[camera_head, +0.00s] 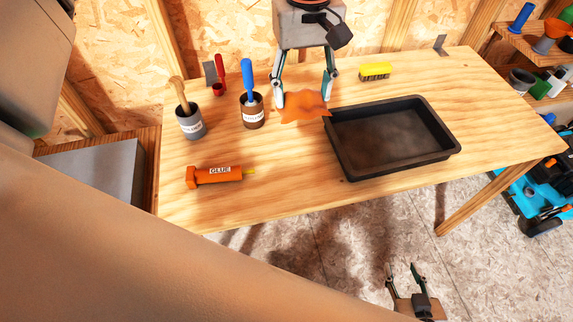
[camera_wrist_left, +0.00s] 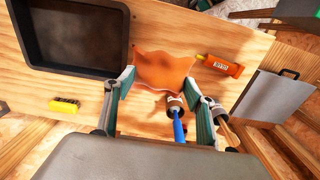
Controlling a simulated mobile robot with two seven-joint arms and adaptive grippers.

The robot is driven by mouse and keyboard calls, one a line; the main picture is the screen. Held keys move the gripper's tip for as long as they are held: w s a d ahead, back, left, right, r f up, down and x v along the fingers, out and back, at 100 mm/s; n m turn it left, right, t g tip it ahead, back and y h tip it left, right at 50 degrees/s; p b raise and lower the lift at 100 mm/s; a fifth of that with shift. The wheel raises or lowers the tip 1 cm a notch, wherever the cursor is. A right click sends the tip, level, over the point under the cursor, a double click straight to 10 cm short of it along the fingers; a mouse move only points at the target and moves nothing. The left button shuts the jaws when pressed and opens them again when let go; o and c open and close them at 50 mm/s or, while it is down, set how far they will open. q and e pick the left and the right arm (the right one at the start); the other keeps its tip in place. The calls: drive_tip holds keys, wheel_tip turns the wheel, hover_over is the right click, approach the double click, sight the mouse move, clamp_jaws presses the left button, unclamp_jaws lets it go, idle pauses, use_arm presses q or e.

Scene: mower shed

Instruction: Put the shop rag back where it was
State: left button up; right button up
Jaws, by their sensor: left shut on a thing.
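The shop rag (camera_head: 305,108) is an orange, crumpled, flat cloth at the left rim of the black tray. My left gripper (camera_head: 305,92) reaches in from the back of the workbench. Its fingers are wide apart, shut on the rag spread between them. In the left wrist view the rag (camera_wrist_left: 163,70) shows beyond the fingertips of the left gripper (camera_wrist_left: 158,85). I cannot tell whether the rag is clear of the bench top. My right gripper (camera_head: 401,268) is open and empty, low over the floor in front of the bench.
On the workbench (camera_head: 290,180) stand a black tray (camera_head: 345,168), a brown can (camera_head: 252,117) with a blue-handled tool, and a grey can (camera_head: 191,126) with a wooden-handled tool. An orange glue tube (camera_head: 215,176) and a yellow brush (camera_head: 375,71) lie there. The front middle is bare.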

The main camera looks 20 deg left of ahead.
use_arm(q)
wheel_tip(320, 180, down, 20)
drive_tip(key=shift+r, duration=0.1)
idle(0.5)
drive_tip(key=shift+f, duration=0.2)
drive_tip(key=o, duration=0.9)
drive_tip(key=shift+o, duration=0.2)
wheel_tip(320, 180, up, 12)
drive_tip(key=shift+r, duration=0.2)
